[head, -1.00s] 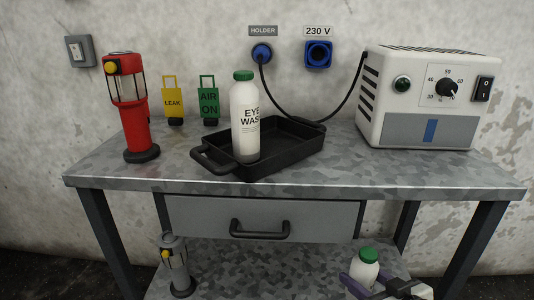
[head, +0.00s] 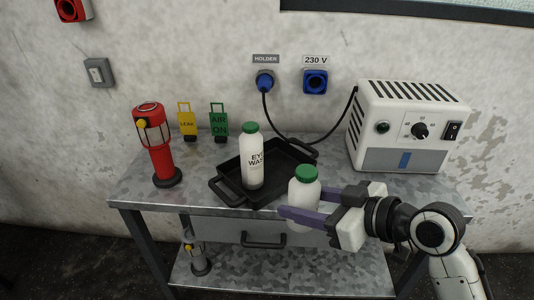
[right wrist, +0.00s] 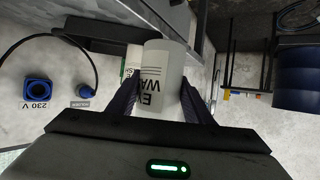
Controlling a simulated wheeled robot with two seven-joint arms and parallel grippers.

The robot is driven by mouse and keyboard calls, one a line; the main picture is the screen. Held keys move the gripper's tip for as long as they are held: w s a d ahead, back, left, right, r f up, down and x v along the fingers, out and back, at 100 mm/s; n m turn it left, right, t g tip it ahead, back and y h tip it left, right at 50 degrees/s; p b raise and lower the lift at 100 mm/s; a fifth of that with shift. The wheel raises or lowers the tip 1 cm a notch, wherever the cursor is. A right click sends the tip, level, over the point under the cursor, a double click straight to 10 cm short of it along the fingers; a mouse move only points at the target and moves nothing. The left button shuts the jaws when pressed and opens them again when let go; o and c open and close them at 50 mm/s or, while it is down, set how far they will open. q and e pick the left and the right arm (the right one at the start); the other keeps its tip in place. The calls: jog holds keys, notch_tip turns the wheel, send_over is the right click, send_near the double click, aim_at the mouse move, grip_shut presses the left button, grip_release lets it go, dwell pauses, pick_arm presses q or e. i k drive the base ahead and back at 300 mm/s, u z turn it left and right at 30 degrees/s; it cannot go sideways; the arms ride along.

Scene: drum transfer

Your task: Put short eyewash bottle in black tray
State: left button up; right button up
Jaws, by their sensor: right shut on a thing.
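A short white eyewash bottle (head: 303,208) with a green cap is upright in my right gripper (head: 300,216), at the front edge of the table, right of the tray. The right wrist view shows the same bottle (right wrist: 163,72), with its printed label, between both fingers. The black tray (head: 276,190) sits on the tabletop behind and to the left of the held bottle. A taller white eyewash bottle (head: 252,165) with a green cap stands in the tray's left part. My left gripper is out of view.
A white control box (head: 402,125) stands at the back right. A grey lamp (head: 197,256) is on the lower shelf. The tray's right part is empty.

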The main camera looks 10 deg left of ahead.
aim_at(281, 167)
jog(key=u, duration=0.55)
jog(key=k, duration=0.65)
jog(key=i, duration=0.85)
jog(key=z, duration=0.5)
jog(key=i, duration=0.7)
jog(key=u, duration=0.1)
